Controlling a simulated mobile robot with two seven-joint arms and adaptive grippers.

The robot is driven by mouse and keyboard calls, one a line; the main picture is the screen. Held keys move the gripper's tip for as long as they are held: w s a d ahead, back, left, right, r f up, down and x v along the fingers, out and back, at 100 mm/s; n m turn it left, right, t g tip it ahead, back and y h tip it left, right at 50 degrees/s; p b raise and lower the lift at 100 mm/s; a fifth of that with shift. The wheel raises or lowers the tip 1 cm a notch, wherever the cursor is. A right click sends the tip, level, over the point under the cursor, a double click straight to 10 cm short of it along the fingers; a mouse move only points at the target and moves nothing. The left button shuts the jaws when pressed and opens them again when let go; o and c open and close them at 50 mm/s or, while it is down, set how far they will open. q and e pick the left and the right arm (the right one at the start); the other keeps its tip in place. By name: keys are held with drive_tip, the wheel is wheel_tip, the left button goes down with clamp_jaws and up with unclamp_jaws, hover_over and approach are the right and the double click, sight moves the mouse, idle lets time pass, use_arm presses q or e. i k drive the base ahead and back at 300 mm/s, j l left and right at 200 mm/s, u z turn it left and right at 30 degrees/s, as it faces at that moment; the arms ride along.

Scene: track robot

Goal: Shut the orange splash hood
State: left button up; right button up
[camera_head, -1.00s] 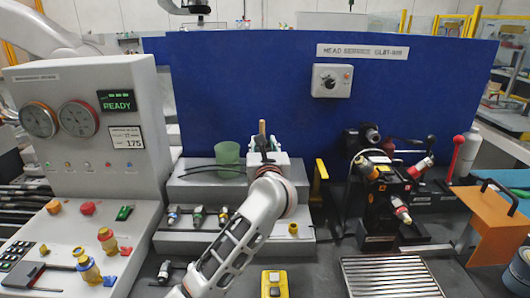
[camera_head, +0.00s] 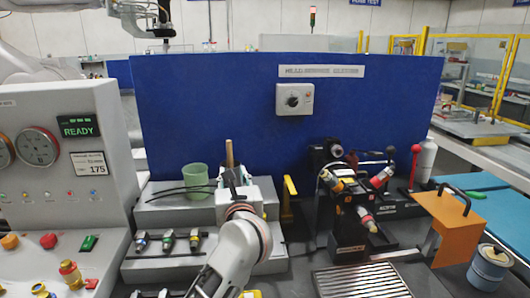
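The orange splash hood (camera_head: 455,232) stands at the right of the bench, beside the black tool turret (camera_head: 350,205). It has a flat orange panel and a black bar handle (camera_head: 456,194) on top. The hood is clear of the turret, which is uncovered. My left gripper (camera_head: 152,22) is raised at the upper left, far from the hood; its finger opening is unclear. My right arm comes up from the bottom centre. Its gripper (camera_head: 233,183) points away over the grey step, left of the turret, largely hidden behind the wrist. No gripper touches the hood.
A control console (camera_head: 70,180) stands at the left. A blue panel (camera_head: 230,110) backs the bench. A green cup (camera_head: 196,180) sits on the grey step. A red-knobbed lever (camera_head: 415,165) rises between turret and hood. A slatted metal tray (camera_head: 362,284) and grey can (camera_head: 489,268) are in front.

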sight(462, 235)
drive_tip(key=k+l, duration=0.2)
drive_tip(key=k, duration=0.25)
drive_tip(key=k+l, duration=0.2)
drive_tip(key=k, duration=0.25)
